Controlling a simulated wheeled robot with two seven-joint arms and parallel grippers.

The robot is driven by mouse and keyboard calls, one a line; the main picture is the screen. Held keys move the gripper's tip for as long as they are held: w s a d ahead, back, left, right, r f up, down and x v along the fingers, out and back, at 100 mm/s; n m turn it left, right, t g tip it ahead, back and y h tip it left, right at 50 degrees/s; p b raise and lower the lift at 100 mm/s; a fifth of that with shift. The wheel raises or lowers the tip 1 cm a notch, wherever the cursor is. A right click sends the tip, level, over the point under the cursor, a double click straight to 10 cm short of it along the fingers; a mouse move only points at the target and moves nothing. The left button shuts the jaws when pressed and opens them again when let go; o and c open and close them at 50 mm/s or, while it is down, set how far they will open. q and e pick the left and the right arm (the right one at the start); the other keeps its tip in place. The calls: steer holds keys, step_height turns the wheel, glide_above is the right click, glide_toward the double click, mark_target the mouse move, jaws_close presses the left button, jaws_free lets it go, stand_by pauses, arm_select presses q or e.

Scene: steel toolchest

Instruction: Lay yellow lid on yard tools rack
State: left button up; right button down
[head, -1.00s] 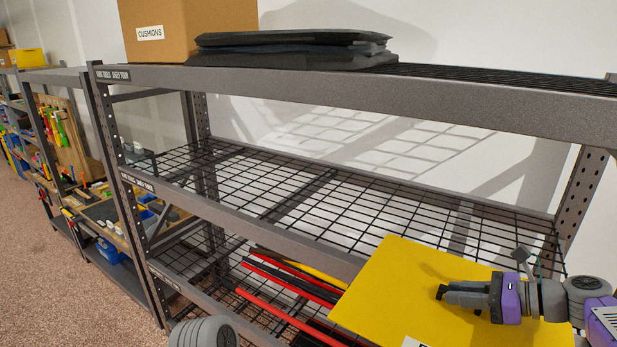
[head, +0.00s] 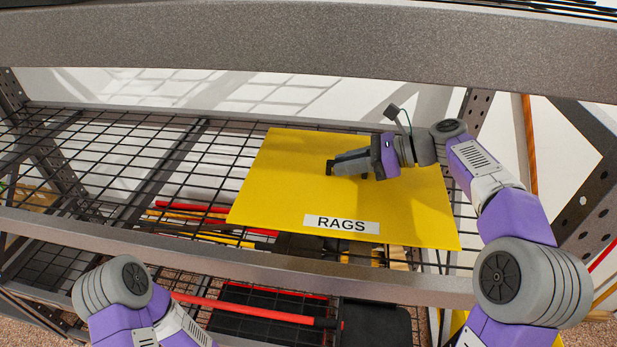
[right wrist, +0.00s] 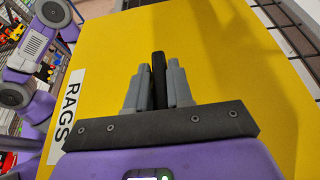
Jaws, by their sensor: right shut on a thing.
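The yellow lid (head: 290,180) with a white RAGS label lies roughly flat at the middle wire shelf (head: 225,150) of the rack, overlapping it in the head view. I cannot tell whether it touches the wires. My right gripper (head: 332,168) is above the lid's middle. In the right wrist view my right gripper (right wrist: 158,85) is shut on a black handle (right wrist: 158,72) of the yellow lid (right wrist: 215,50). My left arm shows at the lower left of the head view, but its gripper is out of view.
The thick grey upper shelf beam (head: 300,45) runs across above the lid. The front beam (head: 200,255) of the middle shelf passes below it. Red and yellow long-handled tools lie on the lower shelf. Bare wire shelf is free to the left.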

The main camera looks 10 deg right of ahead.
mark_target(345, 182)
steer(key=f, duration=0.5)
steer(key=shift+w+f, duration=0.3)
steer(key=shift+f, duration=0.1)
step_height(345, 182, down, 4)
steer(key=shift+s+r, duration=0.15)
steer(key=shift+r, duration=0.05)
steer(key=shift+f, duration=0.15)
steer(key=c, duration=1.4)
jaws_free()
steer(key=shift+f, duration=0.15)
steer(key=o, duration=0.4)
